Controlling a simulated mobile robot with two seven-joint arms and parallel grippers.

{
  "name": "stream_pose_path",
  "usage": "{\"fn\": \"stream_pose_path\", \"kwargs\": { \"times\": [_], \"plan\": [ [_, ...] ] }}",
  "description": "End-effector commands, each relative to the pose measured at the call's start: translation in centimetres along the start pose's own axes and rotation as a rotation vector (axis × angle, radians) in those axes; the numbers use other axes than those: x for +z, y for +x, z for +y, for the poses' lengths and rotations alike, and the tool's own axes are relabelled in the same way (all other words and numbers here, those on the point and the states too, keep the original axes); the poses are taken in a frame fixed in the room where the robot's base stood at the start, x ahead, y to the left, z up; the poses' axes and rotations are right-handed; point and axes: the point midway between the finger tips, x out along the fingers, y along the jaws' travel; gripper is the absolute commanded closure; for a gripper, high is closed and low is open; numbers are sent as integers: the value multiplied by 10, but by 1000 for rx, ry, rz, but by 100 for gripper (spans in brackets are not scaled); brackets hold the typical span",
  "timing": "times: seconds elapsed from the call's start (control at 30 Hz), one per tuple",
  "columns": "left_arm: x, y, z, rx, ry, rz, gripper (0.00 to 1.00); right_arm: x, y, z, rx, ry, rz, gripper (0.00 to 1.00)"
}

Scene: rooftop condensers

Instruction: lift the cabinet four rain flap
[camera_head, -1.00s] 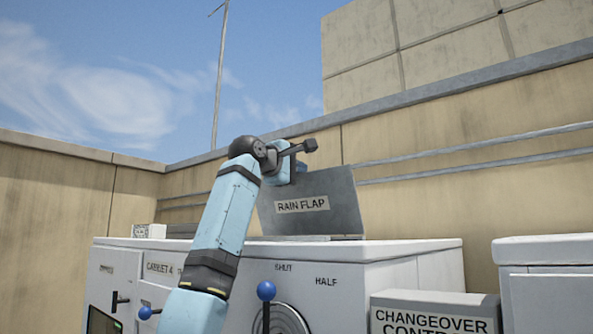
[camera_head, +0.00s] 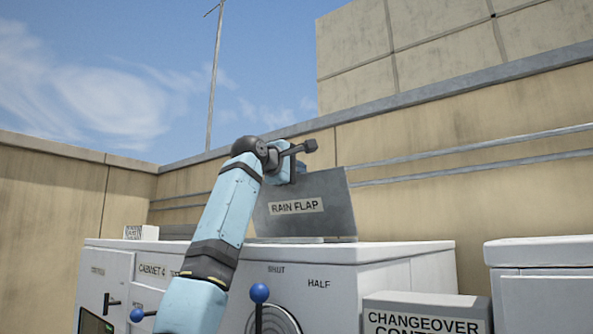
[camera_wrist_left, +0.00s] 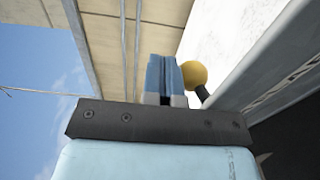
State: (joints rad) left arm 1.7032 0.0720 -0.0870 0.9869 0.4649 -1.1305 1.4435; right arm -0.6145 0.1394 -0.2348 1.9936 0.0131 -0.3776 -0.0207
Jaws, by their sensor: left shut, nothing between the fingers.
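The rain flap (camera_head: 330,213) is a grey metal panel with a RAIN FLAP label. It stands raised, nearly upright, on top of the white cabinet four (camera_head: 355,252). My left arm reaches up in front of the cabinet. My left gripper (camera_head: 300,167) is at the flap's upper edge, partly hidden behind it in the head view. In the left wrist view its blue fingers (camera_wrist_left: 164,75) are shut together with nothing between them. The lettered flap face (camera_wrist_left: 272,92) slants at the right there. I cannot tell whether the fingers touch the flap. My right gripper is out of view.
A yellow ball knob (camera_wrist_left: 193,75) on a dark stem is close beside the fingers. Blue-knobbed levers (camera_head: 259,293) are on the cabinet front. A changeover control box (camera_head: 425,303) and another white cabinet (camera_head: 540,252) stand right. Pipes run along the wall behind.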

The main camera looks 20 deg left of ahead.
Motion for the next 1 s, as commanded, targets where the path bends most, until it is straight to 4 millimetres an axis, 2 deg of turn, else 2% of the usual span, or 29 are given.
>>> {"fn": "stream_pose_path", "kwargs": {
  "times": [0.17, 0.7, 1.0],
  "plan": [
    [0, 1, 0, -1, -1, 0, 100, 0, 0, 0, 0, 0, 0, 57],
    [0, 23, 7, -1, 0, -1, 100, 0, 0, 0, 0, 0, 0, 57],
    [0, 23, 8, 0, 0, 0, 100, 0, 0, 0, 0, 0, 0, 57]
  ]
}}
